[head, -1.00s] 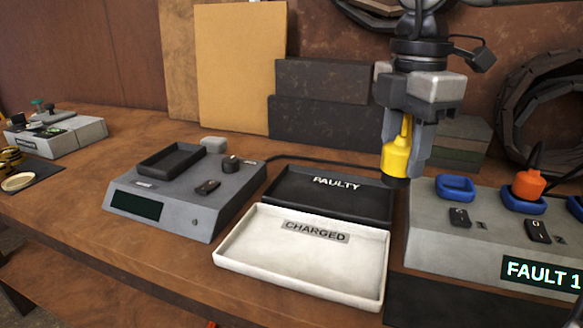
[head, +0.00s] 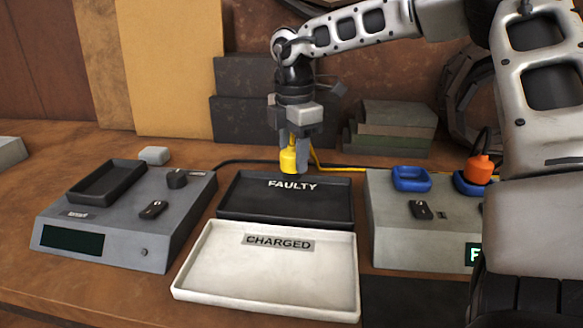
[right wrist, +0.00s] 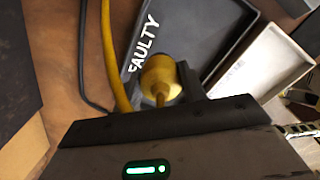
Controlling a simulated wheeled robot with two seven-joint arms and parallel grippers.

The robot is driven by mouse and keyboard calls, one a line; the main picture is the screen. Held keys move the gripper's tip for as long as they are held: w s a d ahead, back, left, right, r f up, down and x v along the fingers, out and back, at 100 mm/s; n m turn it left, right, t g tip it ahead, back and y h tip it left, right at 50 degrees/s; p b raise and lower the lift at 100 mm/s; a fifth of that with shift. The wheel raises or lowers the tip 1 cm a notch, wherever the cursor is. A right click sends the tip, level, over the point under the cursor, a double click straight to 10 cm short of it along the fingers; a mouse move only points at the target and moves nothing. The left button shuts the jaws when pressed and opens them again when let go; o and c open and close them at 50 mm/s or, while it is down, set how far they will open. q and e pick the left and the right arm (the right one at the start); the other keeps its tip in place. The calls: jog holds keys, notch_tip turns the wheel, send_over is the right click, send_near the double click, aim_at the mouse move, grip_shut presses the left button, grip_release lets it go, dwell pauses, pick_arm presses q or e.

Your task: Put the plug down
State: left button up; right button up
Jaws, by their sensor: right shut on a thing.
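My right gripper (head: 294,158) is shut on a yellow plug (head: 288,160), which hangs nose down. In the head view the plug's lower end is at the back edge of the black FAULTY tray (head: 335,204), about midway along it. Whether it touches the tray or the bench I cannot tell. A yellow cable (head: 340,168) runs behind the tray to the right. My left gripper is not in view.
A white CHARGED tray (head: 215,268) stands in front of the FAULTY tray. A grey tester (head: 185,205) is on the left. A grey charging unit (head: 390,245) with blue sockets and an orange plug (head: 480,168) is on the right, partly hidden by my arm. Dark blocks stand behind.

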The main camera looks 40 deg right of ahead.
aim_at(291, 169)
jog(key=shift+w+d+f, duration=0.1)
jog(key=shift+w+f, duration=0.3)
notch_tip(291, 169, down, 3)
jog(key=shift+w+f, duration=0.1)
jog(key=shift+f, duration=0.1)
jog(key=shift+f+b, duration=0.15)
jog(key=shift+b, duration=0.15)
jog(key=o, duration=1)
